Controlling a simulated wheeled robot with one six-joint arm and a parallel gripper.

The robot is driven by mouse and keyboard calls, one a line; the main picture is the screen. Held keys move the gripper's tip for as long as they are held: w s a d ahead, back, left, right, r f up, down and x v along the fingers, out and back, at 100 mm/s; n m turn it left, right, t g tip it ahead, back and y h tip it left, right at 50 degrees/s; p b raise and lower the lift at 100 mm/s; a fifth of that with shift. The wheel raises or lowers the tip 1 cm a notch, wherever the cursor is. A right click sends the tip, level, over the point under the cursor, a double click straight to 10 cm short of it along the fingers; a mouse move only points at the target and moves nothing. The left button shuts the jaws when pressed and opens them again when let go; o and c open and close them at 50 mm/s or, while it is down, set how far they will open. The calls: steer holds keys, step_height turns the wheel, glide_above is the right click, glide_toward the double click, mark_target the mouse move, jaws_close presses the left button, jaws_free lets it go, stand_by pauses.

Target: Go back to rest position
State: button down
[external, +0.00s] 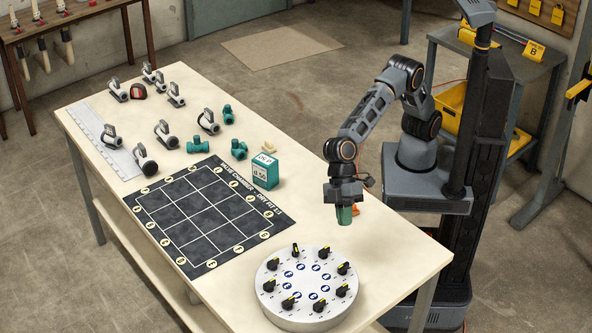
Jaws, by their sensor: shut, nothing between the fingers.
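My gripper (345,203) points down over the right part of the pale table (345,272), right of the green box and above the round dial plate. Its jaws are shut and hold nothing. A small green piece (344,215) shows right at the fingertips. I cannot tell whether it stands on the table below them. My arm reaches left from my column and bends down at the wrist.
A black grid mat (207,217) lies mid-table. A green box (265,170) stands at its corner. A white round plate (306,285) with several black knobs sits at the front. Grey and green fittings (197,146) and a ruler (105,140) are at the left.

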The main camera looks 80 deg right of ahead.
steer(key=w+d+m+t+h+p, duration=0.1)
steer(key=w+d+m+h, duration=0.1)
steer(key=d, duration=1.2)
steer(key=w+d+m+t+h+p, duration=0.1)
steer(key=d+m+h, duration=0.1)
steer(key=d, duration=1.1)
steer(key=s+d+r+m+t+h, duration=0.1)
steer(key=d+m, duration=0.1)
steer(key=d, duration=0.6)
steer(key=s+d+r+m+t+p, duration=0.1)
steer(key=d+r+m, duration=0.1)
steer(key=d, duration=0.6)
steer(key=s+d+r+m+t+h, duration=0.1)
steer(key=s+d+r+m, duration=0.1)
steer(key=d, duration=0.6)
steer(key=shift+d+m+h+p, duration=0.2)
steer(key=shift+m+h+p, duration=0.1)
steer(key=shift+m+p, duration=0.15)
steer(key=shift+r, duration=0.1)
